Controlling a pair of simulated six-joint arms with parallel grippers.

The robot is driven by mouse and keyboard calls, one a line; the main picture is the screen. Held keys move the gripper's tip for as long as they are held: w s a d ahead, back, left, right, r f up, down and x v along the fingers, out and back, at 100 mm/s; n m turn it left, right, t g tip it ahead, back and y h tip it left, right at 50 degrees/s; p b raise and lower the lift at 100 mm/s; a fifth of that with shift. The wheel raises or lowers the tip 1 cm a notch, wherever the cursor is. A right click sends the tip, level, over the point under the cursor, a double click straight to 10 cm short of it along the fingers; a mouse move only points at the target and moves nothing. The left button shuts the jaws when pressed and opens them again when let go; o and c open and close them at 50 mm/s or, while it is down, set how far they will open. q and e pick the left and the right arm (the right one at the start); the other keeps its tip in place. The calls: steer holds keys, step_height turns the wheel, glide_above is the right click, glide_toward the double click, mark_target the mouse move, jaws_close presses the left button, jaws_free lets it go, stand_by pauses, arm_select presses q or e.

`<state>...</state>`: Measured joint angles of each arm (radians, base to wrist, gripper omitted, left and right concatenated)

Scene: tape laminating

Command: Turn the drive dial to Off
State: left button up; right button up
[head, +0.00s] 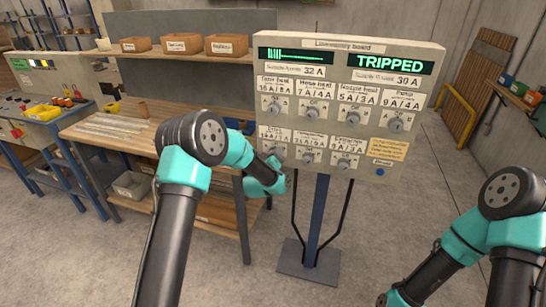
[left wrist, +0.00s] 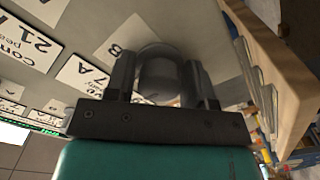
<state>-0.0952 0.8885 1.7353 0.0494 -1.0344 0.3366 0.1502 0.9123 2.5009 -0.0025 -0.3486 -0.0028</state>
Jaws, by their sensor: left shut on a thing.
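The loadsway-style board (head: 425,75) stands upright on a post, with two rows of grey dials and a display reading TRIPPED. My left gripper (head: 277,167) is at the lower-left dial of the bottom row, whose label begins like "Drive"; the gripper and wrist largely hide this dial. In the left wrist view the grey dial (left wrist: 158,75) sits between the two fingers of my left gripper (left wrist: 160,65), which is shut on it. The dial's pointer setting cannot be read. My right arm is at the lower right; its fingers do not show.
A second display on the board shows a green bar, with 32 A below it and 30 A at right. Neighbouring dials (head: 308,158) sit close by. A wooden workbench (head: 110,130) stands left, with boxes (head: 183,44) on a shelf. Floor at right is clear.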

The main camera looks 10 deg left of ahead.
arm_select(q)
steer(key=shift+n, duration=0.4)
steer(key=o, duration=0.8)
steer(key=shift+c, duration=0.2)
steer(key=shift+s, duration=0.1)
steer(key=s+a, duration=0.1)
steer(key=s, duration=1.6)
steer(key=shift+s, duration=0.15)
